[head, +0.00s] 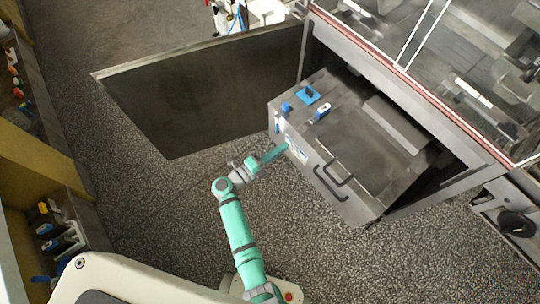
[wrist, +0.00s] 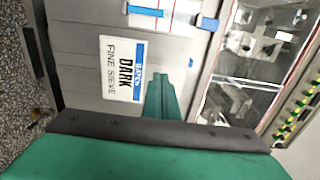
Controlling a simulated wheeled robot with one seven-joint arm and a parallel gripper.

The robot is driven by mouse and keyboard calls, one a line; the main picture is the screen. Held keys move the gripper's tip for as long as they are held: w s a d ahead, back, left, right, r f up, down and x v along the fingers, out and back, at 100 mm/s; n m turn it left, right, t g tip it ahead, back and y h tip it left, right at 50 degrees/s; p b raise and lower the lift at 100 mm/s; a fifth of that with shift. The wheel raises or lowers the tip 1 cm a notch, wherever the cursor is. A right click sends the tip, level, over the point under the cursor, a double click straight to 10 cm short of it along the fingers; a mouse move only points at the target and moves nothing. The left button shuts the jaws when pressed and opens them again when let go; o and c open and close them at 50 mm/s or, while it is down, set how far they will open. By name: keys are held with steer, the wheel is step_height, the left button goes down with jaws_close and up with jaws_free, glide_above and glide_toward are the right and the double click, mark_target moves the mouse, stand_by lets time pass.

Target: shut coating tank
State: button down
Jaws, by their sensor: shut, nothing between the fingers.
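The coating tank (head: 345,205) is a grey steel box pulled partway out of the machine's bay, with a black bar handle (head: 333,174) on its front. A label (head: 297,150) is on the front face left of the handle; in the wrist view the label (wrist: 122,68) reads "DARK" and "FINE SIEVE". My gripper (head: 284,149) has teal fingers, shut and empty, with tips at or close to the front face beside the label. In the wrist view the gripper (wrist: 161,78) tips overlap the label's edge; I cannot tell if they touch the face.
A large dark door (head: 205,95) stands open left of the tank. The glass-topped machine housing (head: 440,60) is above and behind it. Blue-marked fittings (head: 307,94) sit on the tank's top. A shelf of bottles (head: 57,238) is at the left; speckled floor lies clear between.

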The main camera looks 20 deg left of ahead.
mark_target(295, 138)
steer(key=shift+x, duration=1.85)
steer(key=shift+w, duration=0.1)
